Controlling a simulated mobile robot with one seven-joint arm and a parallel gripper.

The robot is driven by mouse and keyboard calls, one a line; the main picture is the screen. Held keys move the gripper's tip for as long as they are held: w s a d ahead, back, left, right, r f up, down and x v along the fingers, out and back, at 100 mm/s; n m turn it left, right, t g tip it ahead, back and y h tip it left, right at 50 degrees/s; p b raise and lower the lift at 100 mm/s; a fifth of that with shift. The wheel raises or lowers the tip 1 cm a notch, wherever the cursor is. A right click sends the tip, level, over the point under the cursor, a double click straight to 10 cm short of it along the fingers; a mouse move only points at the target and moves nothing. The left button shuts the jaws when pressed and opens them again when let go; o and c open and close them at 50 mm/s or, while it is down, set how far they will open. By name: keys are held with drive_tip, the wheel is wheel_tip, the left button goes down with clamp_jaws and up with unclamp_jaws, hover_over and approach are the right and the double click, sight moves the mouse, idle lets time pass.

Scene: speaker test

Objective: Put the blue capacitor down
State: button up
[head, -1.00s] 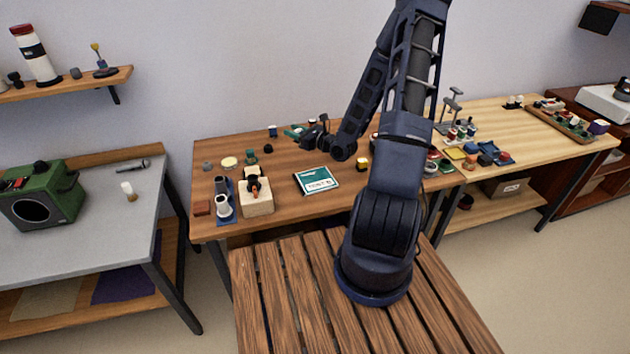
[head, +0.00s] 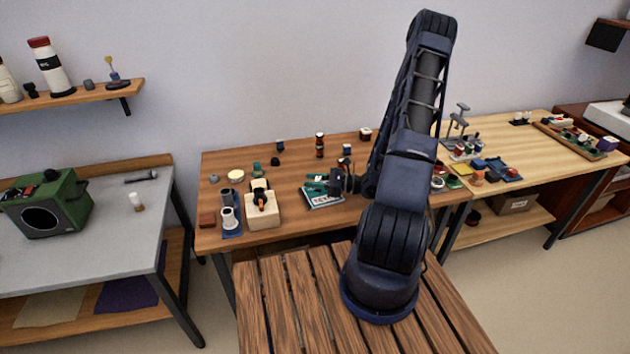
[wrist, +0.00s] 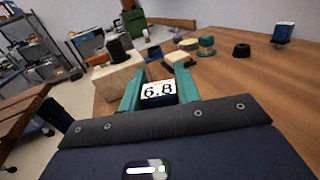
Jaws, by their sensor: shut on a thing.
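My gripper (wrist: 159,92) has teal fingers and is shut on a small block-like part with a white "6.8" label on top, which I take to be the blue capacitor (wrist: 158,90). Its sides are mostly hidden by the fingers; a dark strip shows under the label. In the head view my gripper (head: 318,178) is over or just above the teal-and-white box (head: 322,200) on the brown table (head: 290,180); the held part is too small to make out there. I cannot tell its height over the surface.
A wooden block (head: 262,210) with a dark-and-orange part on top stands left of the box. A green jar (wrist: 206,45), a black knob (wrist: 241,50) and a blue-topped part (wrist: 283,30) stand farther back. Bare tabletop shows to the right in the wrist view.

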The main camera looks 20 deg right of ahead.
drive_tip(key=shift+f, duration=1.3)
drive_tip(key=shift+f, duration=0.1)
drive_tip(key=o, duration=1)
drive_tip(key=shift+c, duration=0.2)
